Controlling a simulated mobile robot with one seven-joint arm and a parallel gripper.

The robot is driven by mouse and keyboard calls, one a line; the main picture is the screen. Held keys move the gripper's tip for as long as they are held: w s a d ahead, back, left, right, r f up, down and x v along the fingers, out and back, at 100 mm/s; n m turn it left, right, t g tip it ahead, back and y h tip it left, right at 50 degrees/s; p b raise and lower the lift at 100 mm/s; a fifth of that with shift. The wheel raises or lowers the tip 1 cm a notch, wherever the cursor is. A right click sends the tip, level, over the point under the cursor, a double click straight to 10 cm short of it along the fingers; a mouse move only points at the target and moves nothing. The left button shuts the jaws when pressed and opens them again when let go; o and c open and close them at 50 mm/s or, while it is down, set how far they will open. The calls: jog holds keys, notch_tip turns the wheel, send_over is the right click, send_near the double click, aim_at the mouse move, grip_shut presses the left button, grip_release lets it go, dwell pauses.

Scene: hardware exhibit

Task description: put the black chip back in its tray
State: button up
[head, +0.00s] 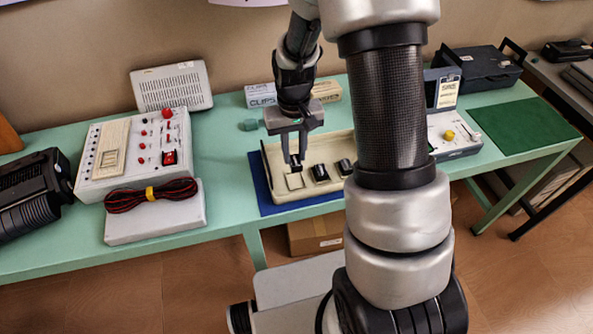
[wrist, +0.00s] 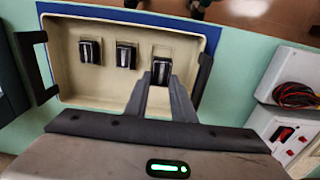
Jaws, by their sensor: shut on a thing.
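The cream tray (head: 308,192) sits on a blue mat on the green table, and it fills much of the wrist view (wrist: 95,88). Two black chips stand in its row: a middle one (head: 320,173) and an end one (head: 345,167); they also show in the wrist view (wrist: 126,56) (wrist: 90,50). My gripper (head: 296,164) is shut on the black chip (wrist: 161,71). It holds the chip over the tray beside the middle chip, by a pale square place (head: 294,181). The chip's lower end is partly hidden by the fingers; I cannot tell whether it touches the tray.
Black handles (wrist: 201,78) (wrist: 33,66) stand at the tray's ends. A white device with red knobs (head: 135,155) and a coiled cable (head: 150,195) lie to the left. Small boxes (head: 262,94) stand behind. A device with a yellow knob (head: 449,135) is at the right.

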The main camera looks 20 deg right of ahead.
jog(key=shift+f, duration=3.15)
jog(key=shift+f+b, duration=0.15)
jog(key=shift+b, duration=0.15)
jog(key=o, duration=1)
